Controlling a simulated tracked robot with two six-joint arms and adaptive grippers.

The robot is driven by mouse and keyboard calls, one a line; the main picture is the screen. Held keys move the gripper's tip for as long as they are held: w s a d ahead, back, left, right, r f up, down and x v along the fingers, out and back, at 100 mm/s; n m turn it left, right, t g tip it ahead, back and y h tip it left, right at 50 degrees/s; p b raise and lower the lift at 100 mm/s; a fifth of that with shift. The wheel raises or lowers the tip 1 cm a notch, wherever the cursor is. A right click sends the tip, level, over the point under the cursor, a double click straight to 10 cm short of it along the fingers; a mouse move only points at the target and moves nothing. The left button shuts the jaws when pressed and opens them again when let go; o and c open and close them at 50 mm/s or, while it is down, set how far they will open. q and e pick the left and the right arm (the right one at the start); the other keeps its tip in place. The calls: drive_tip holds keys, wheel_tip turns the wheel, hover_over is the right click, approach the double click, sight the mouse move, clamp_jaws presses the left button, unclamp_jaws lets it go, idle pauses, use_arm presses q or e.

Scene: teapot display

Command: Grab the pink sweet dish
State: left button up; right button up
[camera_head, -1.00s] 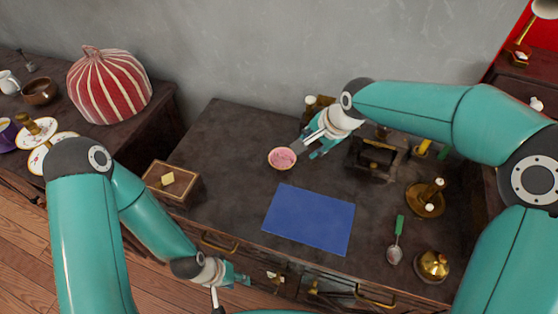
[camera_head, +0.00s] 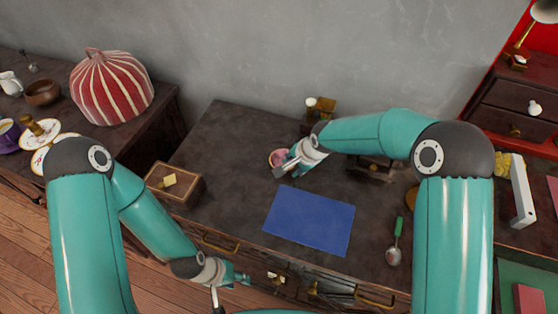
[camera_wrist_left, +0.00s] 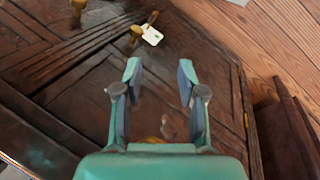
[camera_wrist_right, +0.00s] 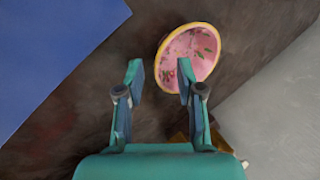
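The pink sweet dish (camera_head: 276,157) is a small round bowl with a yellow rim on the dark cabinet top. In the head view my right gripper (camera_head: 286,168) partly covers it. In the right wrist view the dish (camera_wrist_right: 189,55) lies just beyond the fingertips, mostly in front of the right-hand finger. My left gripper (camera_head: 240,279) is low in front of the cabinet's drawers. In the left wrist view the left gripper (camera_wrist_left: 158,75) is open and empty.
A blue mat (camera_head: 310,220) lies in front of the dish. A wooden box (camera_head: 173,186) is at the left, and a green-handled spoon (camera_head: 395,245) at the right. A brass object (camera_head: 321,108) stands behind my right gripper. The cabinet top left of the dish is clear.

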drive_tip(key=shift+f, duration=0.2)
clamp_jaws()
drive_tip(key=shift+r, duration=0.1)
